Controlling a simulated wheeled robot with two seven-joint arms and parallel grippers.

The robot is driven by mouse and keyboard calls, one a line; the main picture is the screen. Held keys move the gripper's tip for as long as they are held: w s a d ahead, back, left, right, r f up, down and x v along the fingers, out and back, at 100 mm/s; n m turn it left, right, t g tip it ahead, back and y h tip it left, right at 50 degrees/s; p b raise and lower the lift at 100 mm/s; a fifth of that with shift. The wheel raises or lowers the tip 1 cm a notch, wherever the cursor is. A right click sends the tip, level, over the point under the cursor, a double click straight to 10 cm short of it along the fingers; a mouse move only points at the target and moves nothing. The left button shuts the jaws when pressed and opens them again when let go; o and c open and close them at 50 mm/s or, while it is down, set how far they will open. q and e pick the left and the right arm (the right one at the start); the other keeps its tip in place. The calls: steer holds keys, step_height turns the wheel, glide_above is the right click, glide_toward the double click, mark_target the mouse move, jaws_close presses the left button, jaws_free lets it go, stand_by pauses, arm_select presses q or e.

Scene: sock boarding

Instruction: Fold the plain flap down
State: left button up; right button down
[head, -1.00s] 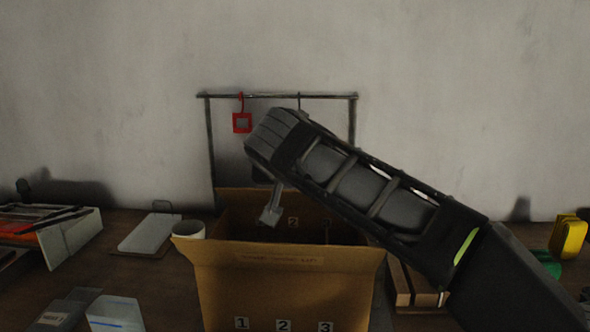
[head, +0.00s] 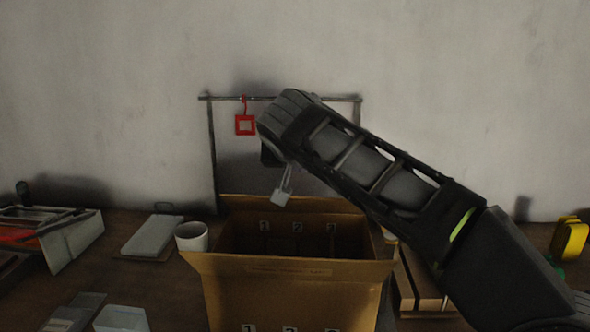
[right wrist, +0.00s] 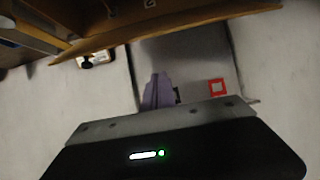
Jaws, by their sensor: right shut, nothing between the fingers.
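An open cardboard box stands at the middle of the table in the head view. Its near flap (head: 290,268) leans outward and bears a faint printed strip. Its far flap (head: 295,204) shows no clear marking and stands up at the back edge. Labels 1, 2 and 3 sit on the inner far wall and the front. My right gripper (head: 282,196) is shut and empty, pointing down above the far part of the box, apart from the flaps as far as I can tell. In the right wrist view, a cardboard edge (right wrist: 180,30) crosses the top. My left gripper is out of view.
A rail frame (head: 212,150) with a hanging red square (head: 245,124) stands behind the box. A white cup (head: 192,237) is close at the box's left. A wooden block (head: 418,285) lies right of it. A grey slab (head: 152,236) lies further left.

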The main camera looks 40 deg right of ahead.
steer(key=f+v, duration=0.1)
steer(key=v, duration=0.8)
steer(key=shift+s+a, duration=0.3)
steer(key=shift+s, duration=0.2)
steer(key=shift+f, duration=0.1)
steer(key=w+d+r+g+y+p, duration=0.1)
steer(key=w+r+g+y+p, duration=0.2)
steer(key=p, duration=1.5)
steer(key=shift+d+r+g, duration=0.35)
steer(key=shift+r+g, duration=0.05)
steer(key=shift+r, duration=0.6)
steer(key=shift+p, duration=0.3)
